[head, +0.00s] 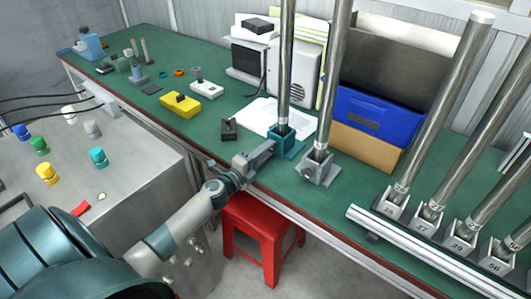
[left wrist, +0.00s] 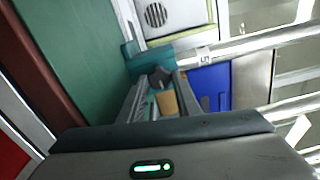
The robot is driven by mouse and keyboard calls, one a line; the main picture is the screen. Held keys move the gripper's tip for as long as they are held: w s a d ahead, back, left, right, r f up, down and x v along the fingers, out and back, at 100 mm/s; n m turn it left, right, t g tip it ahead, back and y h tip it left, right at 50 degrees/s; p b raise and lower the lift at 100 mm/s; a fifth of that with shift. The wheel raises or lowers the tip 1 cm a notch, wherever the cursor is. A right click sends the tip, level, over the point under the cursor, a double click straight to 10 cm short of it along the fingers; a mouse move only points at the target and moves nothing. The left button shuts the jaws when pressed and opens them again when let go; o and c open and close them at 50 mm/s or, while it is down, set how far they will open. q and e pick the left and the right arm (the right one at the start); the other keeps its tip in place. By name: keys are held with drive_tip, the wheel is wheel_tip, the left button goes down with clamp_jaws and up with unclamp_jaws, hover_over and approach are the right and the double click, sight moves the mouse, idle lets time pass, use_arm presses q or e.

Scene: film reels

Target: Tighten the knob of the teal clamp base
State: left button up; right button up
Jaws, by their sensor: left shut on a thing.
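The teal clamp base (head: 292,147) stands near the front edge of the green bench with a metal pole (head: 285,75) upright in it. In the left wrist view the teal base (left wrist: 134,60) is just beyond my fingertips. Its dark knob (left wrist: 160,77) shows between the fingertips there; in the head view the fingers hide it. My left gripper (head: 268,148) reaches in from the front left and is shut on the knob. It also shows in the left wrist view (left wrist: 160,84). My right gripper is in neither view.
A grey clamp base (head: 318,170) with its own pole stands close on the right. More poles stand in a numbered rail (head: 430,255) at the right. A red stool (head: 262,222) stands below the bench edge.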

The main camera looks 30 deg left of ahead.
use_arm(q)
drive_tip(key=shift+f+m, duration=0.1)
drive_tip(key=shift+m, duration=0.3)
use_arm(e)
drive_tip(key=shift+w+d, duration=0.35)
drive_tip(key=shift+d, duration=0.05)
use_arm(q)
drive_tip(key=o, duration=1.1)
drive_tip(key=shift+c, duration=0.2)
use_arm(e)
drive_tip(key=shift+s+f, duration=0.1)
